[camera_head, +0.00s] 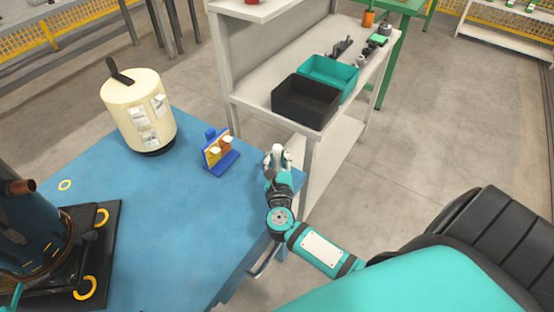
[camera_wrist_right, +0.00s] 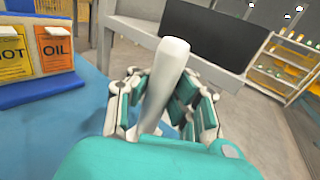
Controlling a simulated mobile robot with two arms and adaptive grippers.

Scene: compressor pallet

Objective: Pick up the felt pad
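My right gripper (camera_head: 277,165) is above the right edge of the blue table. In the right wrist view its teal and white fingers (camera_wrist_right: 160,105) are closed around a narrow, pale white piece (camera_wrist_right: 168,65) that stands up between them. This piece may be the felt pad seen edge-on, but its face does not show and I cannot be sure. In the head view it is small and hard to tell from the fingers. No other felt pad is identifiable. My left gripper is not in view.
A blue stand with yellow and orange labels (camera_head: 217,152) is left of my right gripper. A cream cylinder (camera_head: 118,95) is farther left. A dark machine (camera_head: 35,235) is at the lower left. A black bin (camera_head: 304,102) and teal bin (camera_head: 328,75) stand on the white bench (camera_head: 262,93).

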